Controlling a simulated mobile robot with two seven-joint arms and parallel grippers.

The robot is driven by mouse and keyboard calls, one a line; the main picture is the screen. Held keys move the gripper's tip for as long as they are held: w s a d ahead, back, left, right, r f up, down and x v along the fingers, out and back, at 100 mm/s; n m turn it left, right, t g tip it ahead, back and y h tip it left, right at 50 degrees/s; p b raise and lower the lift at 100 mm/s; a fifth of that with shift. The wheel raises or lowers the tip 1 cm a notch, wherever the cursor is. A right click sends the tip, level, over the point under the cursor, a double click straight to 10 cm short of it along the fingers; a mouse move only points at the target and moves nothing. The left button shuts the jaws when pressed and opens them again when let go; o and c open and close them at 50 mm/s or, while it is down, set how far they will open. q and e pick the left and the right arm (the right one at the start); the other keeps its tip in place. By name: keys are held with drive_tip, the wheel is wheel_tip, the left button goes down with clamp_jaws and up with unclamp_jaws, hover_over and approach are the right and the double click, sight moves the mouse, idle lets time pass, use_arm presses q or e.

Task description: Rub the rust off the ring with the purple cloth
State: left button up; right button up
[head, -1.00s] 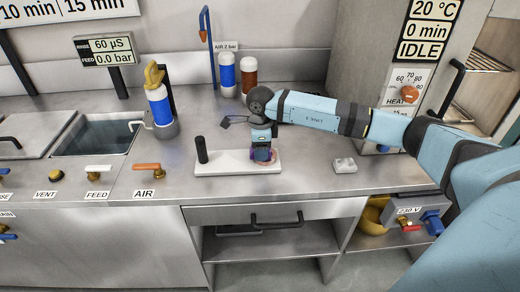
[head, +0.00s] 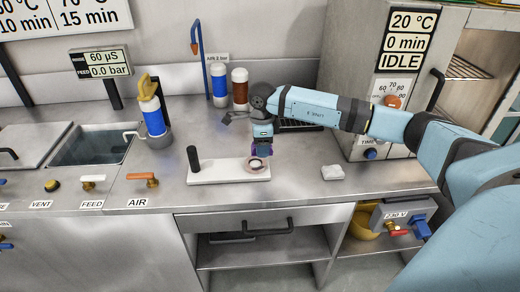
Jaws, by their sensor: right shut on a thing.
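The ring (head: 258,164) lies on the right part of a white board (head: 215,174) on the steel worktop. It looks pale brownish with a dark middle; it is too small to tell how much rust is on it. My right gripper (head: 261,148) is just behind and above the ring, pointing down. It is shut on the purple cloth (head: 256,153), of which only a small dark purple part shows. The cloth seems apart from the ring. My left gripper is not in view.
A black peg (head: 193,158) stands on the board's left end. A small whitish block (head: 332,172) lies to the right. Blue and brown bottles (head: 240,90) stand behind.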

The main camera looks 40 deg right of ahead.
wheel_tip(320, 180, up, 3)
drive_tip(key=shift+d+f+p, duration=0.1)
drive_tip(key=shift+p, duration=0.5)
drive_tip(key=shift+r, duration=0.4)
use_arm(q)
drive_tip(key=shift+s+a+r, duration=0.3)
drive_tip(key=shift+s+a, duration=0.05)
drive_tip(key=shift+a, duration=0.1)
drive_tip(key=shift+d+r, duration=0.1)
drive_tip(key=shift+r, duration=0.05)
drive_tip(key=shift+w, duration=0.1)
